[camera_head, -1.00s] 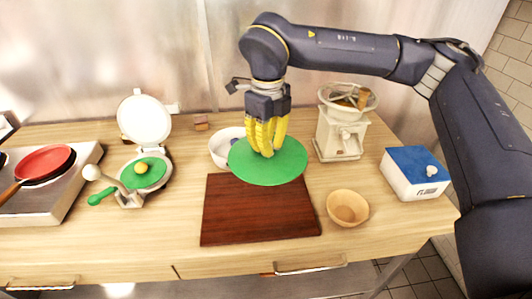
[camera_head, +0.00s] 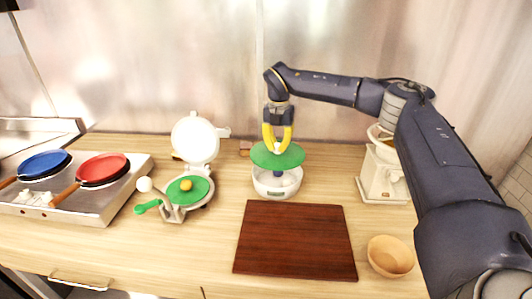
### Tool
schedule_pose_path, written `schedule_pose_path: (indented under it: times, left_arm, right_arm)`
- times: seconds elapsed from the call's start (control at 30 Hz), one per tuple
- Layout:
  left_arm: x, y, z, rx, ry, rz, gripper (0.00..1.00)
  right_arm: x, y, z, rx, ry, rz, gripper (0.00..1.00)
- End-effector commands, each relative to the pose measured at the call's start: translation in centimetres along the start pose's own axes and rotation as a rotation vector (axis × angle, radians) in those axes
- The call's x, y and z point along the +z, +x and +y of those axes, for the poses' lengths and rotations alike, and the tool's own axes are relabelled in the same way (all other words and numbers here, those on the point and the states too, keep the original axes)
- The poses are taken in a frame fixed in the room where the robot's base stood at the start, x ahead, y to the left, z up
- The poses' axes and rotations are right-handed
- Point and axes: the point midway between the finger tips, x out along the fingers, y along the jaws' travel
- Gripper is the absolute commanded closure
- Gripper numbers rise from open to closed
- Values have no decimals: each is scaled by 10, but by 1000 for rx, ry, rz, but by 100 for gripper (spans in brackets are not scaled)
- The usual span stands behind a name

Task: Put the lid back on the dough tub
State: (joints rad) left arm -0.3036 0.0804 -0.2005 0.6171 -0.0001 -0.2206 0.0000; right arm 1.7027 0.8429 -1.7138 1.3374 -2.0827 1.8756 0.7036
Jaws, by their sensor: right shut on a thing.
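A green round lid (camera_head: 291,159) with a pale knob hangs from my right gripper (camera_head: 278,146). The yellow fingers are shut on the knob. The lid is above a white round tub (camera_head: 262,188) at the back edge of the dark red-brown board. A gap shows between lid and tub, and a bluish-purple thing (camera_head: 278,173) shows in it. The lid hides the tub's back rim and part of its inside. The lid looks roughly level. My left gripper is out of view.
A brown board (camera_head: 295,240) lies in front, a wooden bowl (camera_head: 390,256) to its right. A white mill (camera_head: 382,180) stands behind my right arm. A press with a green disc (camera_head: 188,192) and a stove with red (camera_head: 102,168) and blue (camera_head: 44,164) pans are left.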

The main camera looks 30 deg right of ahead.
Motion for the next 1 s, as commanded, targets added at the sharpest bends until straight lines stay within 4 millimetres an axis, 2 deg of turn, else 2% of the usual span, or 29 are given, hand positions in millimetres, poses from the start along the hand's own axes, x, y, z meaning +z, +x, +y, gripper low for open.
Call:
schedule_pose_path:
  times: [0.3, 1.0]
  left_arm:
    - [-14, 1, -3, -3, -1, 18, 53]
    - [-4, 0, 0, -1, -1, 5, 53]
  right_arm:
    - [1, 6, 1, -2, 65, -1, 100]
    - [0, 55, 2, 0, 62, -1, 100]
